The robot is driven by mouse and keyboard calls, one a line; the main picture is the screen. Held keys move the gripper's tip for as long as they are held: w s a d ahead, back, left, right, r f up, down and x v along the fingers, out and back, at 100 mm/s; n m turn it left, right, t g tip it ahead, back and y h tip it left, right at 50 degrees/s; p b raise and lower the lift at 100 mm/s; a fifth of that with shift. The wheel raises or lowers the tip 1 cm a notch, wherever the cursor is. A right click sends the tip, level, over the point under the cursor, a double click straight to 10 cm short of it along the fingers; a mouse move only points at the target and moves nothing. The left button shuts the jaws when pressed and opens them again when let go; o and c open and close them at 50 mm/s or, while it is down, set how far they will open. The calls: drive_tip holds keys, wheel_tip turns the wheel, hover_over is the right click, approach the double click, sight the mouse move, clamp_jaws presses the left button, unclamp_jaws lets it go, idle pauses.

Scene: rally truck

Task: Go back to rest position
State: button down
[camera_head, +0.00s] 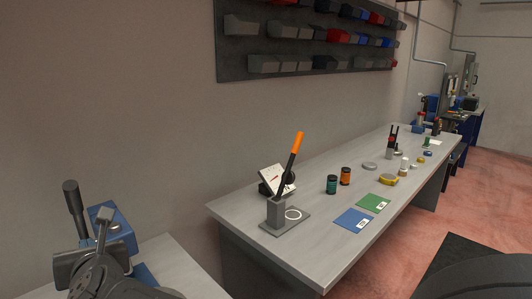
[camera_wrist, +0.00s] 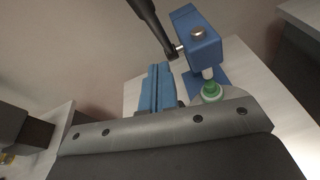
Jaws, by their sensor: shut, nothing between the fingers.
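My gripper (camera_wrist: 165,128) fills the bottom of the wrist view as a wide dark grey bar with several screws. It is shut and empty. Beyond it in the wrist view stands a blue press (camera_wrist: 198,40) with a black lever. A small green-and-white piece (camera_wrist: 211,91) sits under the press's ram, apart from my gripper as far as I can tell. In the head view, the blue press (camera_head: 112,222) stands at the lower left, partly hidden behind grey parts at the bottom edge. I cannot make out my gripper's fingertips there.
A long grey workbench (camera_head: 330,252) runs to the right. It holds a stand with an orange-handled lever (camera_head: 297,143), a dial gauge (camera_head: 272,178), a green jar (camera_head: 331,184), an orange jar (camera_head: 346,176), a blue mat (camera_head: 353,220) and a green mat (camera_head: 373,202). A bin rack (camera_head: 232,60) hangs above.

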wheel_tip(320, 180, down, 6)
drive_tip(key=s+d, duration=0.2)
idle(0.3)
drive_tip(key=shift+s, duration=0.1)
